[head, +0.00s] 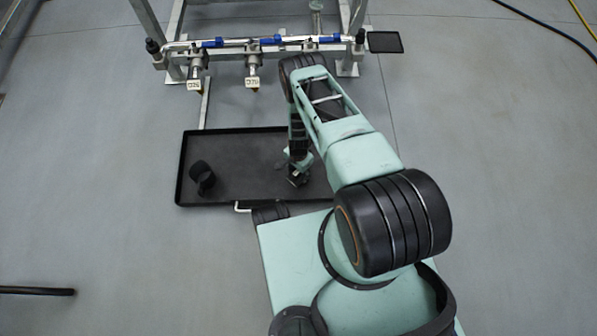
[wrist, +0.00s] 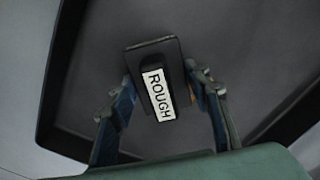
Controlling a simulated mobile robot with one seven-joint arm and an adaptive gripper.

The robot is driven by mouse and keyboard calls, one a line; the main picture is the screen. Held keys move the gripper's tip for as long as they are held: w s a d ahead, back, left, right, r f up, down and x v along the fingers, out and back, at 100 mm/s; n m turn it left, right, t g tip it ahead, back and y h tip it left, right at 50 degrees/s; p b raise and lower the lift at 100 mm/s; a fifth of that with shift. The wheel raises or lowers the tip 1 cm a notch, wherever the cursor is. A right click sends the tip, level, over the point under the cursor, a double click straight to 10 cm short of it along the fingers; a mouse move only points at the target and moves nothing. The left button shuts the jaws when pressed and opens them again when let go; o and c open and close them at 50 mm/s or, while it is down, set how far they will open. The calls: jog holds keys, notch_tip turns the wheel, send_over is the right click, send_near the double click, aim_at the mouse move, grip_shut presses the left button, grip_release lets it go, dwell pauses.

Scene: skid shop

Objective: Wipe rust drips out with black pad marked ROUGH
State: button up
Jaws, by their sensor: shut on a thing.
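The black pad with a white label reading ROUGH (wrist: 158,95) is between the two fingers of my gripper (wrist: 160,78) in the wrist view. My gripper is shut on it. In the head view my gripper (head: 297,176) is low over the right part of a shallow black tray (head: 240,137). The tray floor shows below the pad in the wrist view; I cannot tell whether the pad touches it. No rust drips can be made out on the dark tray floor, and my arm hides part of the tray's right side.
A black, rounded object (head: 202,178) sits in the tray's left part. Behind the tray stands a metal frame with a pipe (head: 240,42) and hanging tagged valves (head: 253,80). A small black tray (head: 384,42) lies at the back right. Open floor lies left.

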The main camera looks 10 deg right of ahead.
jog(key=shift+w+d+f+b, duration=0.15)
jog(key=shift+w+f+b, duration=0.1)
jog(key=shift+w+b, duration=0.5)
jog(key=shift+w+d+r, duration=0.1)
jog(key=shift+w+d, duration=0.1)
jog(key=shift+w, duration=0.7)
jog(key=shift+w+d+r, duration=0.1)
jog(key=shift+w+d, duration=0.05)
jog(key=shift+w, duration=0.8)
jog(key=shift+w+d, duration=0.2)
jog(key=shift+w, duration=0.7)
jog(key=shift+c, duration=0.4)
jog(key=shift+r, duration=0.1)
jog(key=shift+r+p, duration=1.95)
jog(key=shift+r, duration=1)
jog(key=shift+r+p, duration=1)
jog(key=shift+r, duration=0.5)
